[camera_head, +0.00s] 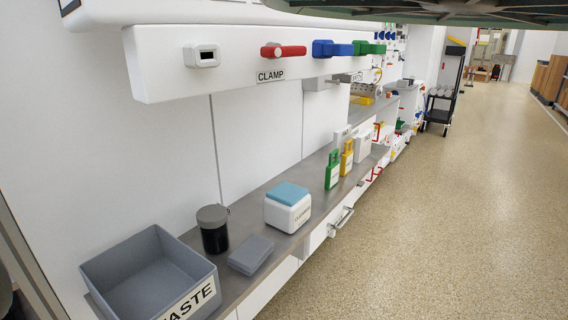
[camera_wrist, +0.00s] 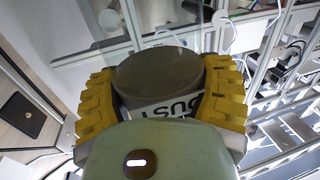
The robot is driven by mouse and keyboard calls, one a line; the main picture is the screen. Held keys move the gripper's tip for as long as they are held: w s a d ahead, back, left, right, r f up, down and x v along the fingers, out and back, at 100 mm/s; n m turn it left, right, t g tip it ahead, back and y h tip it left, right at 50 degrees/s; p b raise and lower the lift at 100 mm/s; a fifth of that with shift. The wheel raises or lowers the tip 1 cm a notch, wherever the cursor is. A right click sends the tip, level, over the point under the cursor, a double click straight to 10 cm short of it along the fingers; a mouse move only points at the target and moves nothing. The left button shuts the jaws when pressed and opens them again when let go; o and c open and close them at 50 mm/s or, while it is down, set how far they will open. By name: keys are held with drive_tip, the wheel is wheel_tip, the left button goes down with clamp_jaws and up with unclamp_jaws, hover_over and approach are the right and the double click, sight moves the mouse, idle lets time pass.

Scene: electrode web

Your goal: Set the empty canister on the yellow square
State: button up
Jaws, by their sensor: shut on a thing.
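My gripper (camera_wrist: 162,90), with yellow ridged fingers, is closed around a round canister (camera_wrist: 156,74) in the wrist view. The canister has a dull grey-brown flat end, and a white label below it partly reads "UST". The green gripper body hides its lower part. Whether it is empty cannot be seen. The head view does not show my gripper or this canister. I cannot make out a yellow square in either view.
On the grey shelf (camera_head: 318,190) stand a grey waste bin (camera_head: 105,268), a dark lidded jar (camera_head: 214,230), a flat grey box (camera_head: 251,254), a white box with blue top (camera_head: 288,207), and green (camera_head: 332,171) and yellow (camera_head: 347,158) tags. The floor (camera_head: 450,200) at right is clear.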

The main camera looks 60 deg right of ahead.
drive_tip(key=shift+w+a, duration=0.2)
drive_tip(key=shift+a, duration=0.2)
wheel_tip(320, 180, down, 4)
drive_tip(key=shift+r+b, duration=0.1)
drive_tip(key=shift+b, duration=0.95)
drive_tip(key=shift+r, duration=0.15)
drive_tip(key=shift+f, duration=0.2)
drive_tip(key=o, duration=1.2)
drive_tip(key=shift+r, duration=0.25)
drive_tip(key=s+d+p, duration=0.1)
drive_tip(key=s+d, duration=0.1)
drive_tip(key=s, duration=0.9)
drive_tip(key=shift+s+d+p, duration=0.15)
drive_tip(key=shift+s+p, duration=0.15)
drive_tip(key=shift+s, duration=0.1)
